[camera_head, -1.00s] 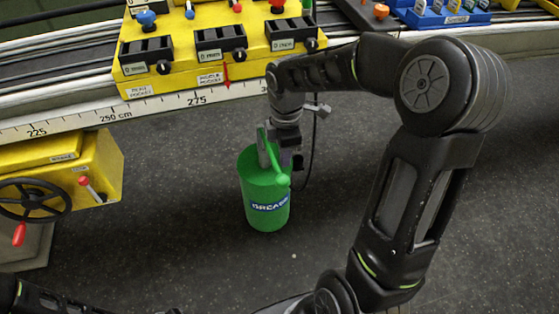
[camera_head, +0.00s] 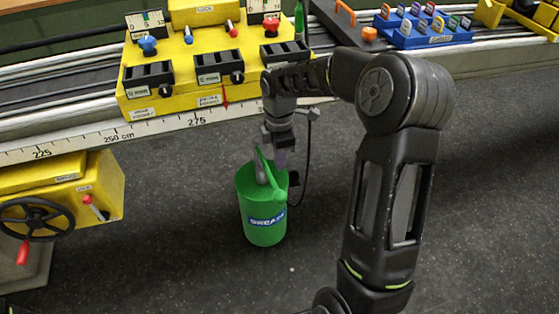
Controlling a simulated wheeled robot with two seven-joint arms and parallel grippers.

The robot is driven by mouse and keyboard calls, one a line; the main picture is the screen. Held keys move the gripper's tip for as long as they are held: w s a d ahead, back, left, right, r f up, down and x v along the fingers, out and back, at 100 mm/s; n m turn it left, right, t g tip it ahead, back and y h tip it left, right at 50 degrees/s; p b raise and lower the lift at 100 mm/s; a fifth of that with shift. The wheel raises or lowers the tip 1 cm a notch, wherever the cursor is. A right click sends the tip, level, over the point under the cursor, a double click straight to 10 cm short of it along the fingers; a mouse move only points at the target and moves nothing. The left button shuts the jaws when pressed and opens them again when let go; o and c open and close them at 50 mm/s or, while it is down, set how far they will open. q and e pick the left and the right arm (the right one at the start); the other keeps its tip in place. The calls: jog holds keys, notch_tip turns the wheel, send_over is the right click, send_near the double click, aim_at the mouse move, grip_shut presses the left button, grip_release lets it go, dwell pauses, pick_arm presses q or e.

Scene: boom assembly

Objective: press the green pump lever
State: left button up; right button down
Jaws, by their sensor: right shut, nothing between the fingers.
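A green grease pump (camera_head: 265,219), a bucket-like can labelled GREASE, stands on the dark floor in the middle of the view. Its green lever (camera_head: 280,197) rises from the lid and bends to the right, with a rounded end. My right gripper (camera_head: 282,166) is shut and empty, pointing down just above the lid beside the lever. The fingertips are partly hidden by the lever, so I cannot tell whether they touch it. My left gripper is out of view.
A yellow control carriage (camera_head: 205,97) with knobs and switches sits on rails behind the pump. A yellow box with a handwheel (camera_head: 35,220) is at the left. A blue rack (camera_head: 425,38) stands at the back right. The floor around the pump is clear.

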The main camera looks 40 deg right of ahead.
aim_at(280, 193)
notch_tip(280, 193, down, 12)
jog(key=shift+r, duration=0.1)
dwell(0.5)
